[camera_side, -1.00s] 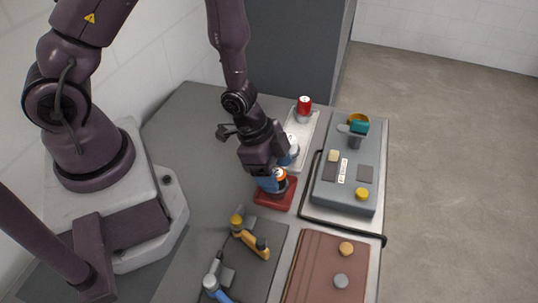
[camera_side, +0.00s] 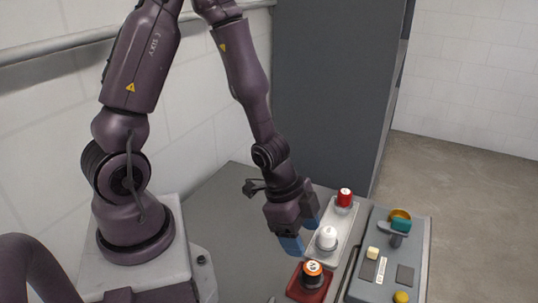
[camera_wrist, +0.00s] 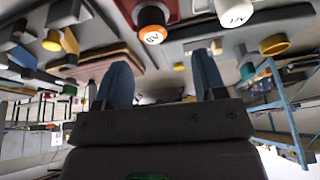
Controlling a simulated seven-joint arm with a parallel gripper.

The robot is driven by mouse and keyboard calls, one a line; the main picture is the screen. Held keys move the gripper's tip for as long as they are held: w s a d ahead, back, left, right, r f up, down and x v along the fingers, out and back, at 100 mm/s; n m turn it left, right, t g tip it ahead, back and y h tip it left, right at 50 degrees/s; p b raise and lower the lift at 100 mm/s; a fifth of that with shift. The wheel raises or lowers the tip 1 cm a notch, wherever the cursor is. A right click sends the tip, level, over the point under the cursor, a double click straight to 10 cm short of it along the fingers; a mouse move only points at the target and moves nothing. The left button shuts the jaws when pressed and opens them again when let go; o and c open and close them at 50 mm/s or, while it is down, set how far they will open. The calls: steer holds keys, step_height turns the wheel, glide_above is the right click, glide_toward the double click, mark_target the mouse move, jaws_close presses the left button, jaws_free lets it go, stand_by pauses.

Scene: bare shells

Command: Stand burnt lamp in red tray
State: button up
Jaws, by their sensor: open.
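A lamp with an orange top, a dark band and a pale marked face (camera_side: 313,269) stands upright in the red tray (camera_side: 297,290). The orange lamp also shows in the wrist view (camera_wrist: 152,24), with part of the red tray around it. Which lamp is the burnt one I cannot tell from its look. My gripper (camera_side: 301,230) is open and empty, above and behind the orange lamp in the side view, apart from it. Its two blue fingers also show in the wrist view (camera_wrist: 162,75) with nothing between them.
A white lamp (camera_side: 327,236) and a red lamp (camera_side: 345,196) stand in a long white tray (camera_side: 337,216) beside the red tray. A grey device (camera_side: 389,287) with a yellow knob lies to the right. A tall grey cabinet (camera_side: 335,90) stands behind the bench.

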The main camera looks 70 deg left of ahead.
steer(key=a+r+n+t+y, duration=0.1)
steer(key=a+r+n+y, duration=0.1)
steer(key=a+r+y, duration=0.3)
steer(key=a+r+n+t, duration=0.1)
steer(key=a+r+n, duration=0.2)
steer(key=r, duration=0.4)
steer(key=s+d+r+n+h, duration=0.2)
steer(key=s+d+r+n, duration=0.1)
steer(key=s+r, duration=0.5)
step_height(320, 180, up, 3)
steer(key=shift+s+r+n, duration=0.2)
steer(key=shift+s+n, duration=0.05)
steer(key=shift+n, duration=0.55)
